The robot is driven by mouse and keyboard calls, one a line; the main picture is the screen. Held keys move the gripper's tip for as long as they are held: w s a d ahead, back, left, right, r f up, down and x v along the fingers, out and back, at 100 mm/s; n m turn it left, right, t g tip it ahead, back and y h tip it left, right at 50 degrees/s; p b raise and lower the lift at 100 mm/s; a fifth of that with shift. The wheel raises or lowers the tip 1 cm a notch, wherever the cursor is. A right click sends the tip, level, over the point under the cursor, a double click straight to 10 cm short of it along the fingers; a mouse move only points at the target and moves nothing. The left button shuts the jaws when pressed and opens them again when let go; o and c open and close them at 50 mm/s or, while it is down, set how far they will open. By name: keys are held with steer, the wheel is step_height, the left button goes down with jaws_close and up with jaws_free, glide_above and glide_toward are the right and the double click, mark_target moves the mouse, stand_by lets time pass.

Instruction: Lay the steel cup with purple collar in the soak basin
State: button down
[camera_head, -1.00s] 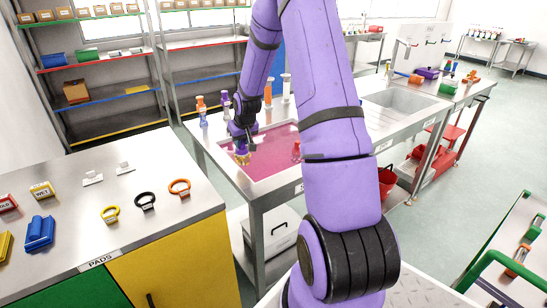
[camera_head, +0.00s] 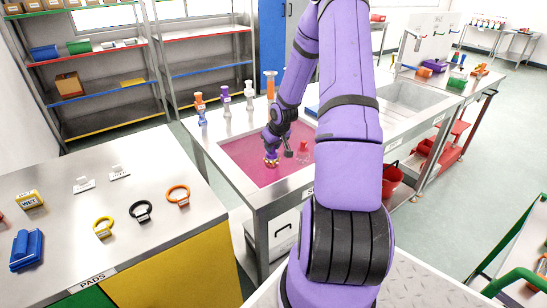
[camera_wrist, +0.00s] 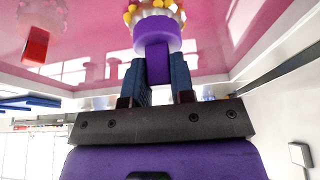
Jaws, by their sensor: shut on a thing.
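My gripper (camera_head: 274,142) is over the soak basin (camera_head: 242,152), which holds pink liquid. In the wrist view my gripper (camera_wrist: 157,82) is shut on the purple part of the cup with purple collar (camera_wrist: 157,37). The cup's far end shows yellow and white bits and is cut off at the top edge. In the head view the cup (camera_head: 271,160) is small below the fingers, over the pink surface. I cannot tell whether it touches the liquid.
A red-ended piece (camera_head: 303,148) is in the basin to the right, also in the wrist view (camera_wrist: 36,45). Cups with orange (camera_head: 200,108) and purple (camera_head: 225,102) collars stand on the basin's back-left rim. Coloured rings (camera_head: 140,210) lie on the pads counter at left.

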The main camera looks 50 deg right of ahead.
mark_target(273, 152)
steer(key=shift+f, duration=2.4)
steer(key=shift+f, duration=0.1)
steer(key=c, duration=1)
jaws_free()
steer(key=shift+o, duration=0.2)
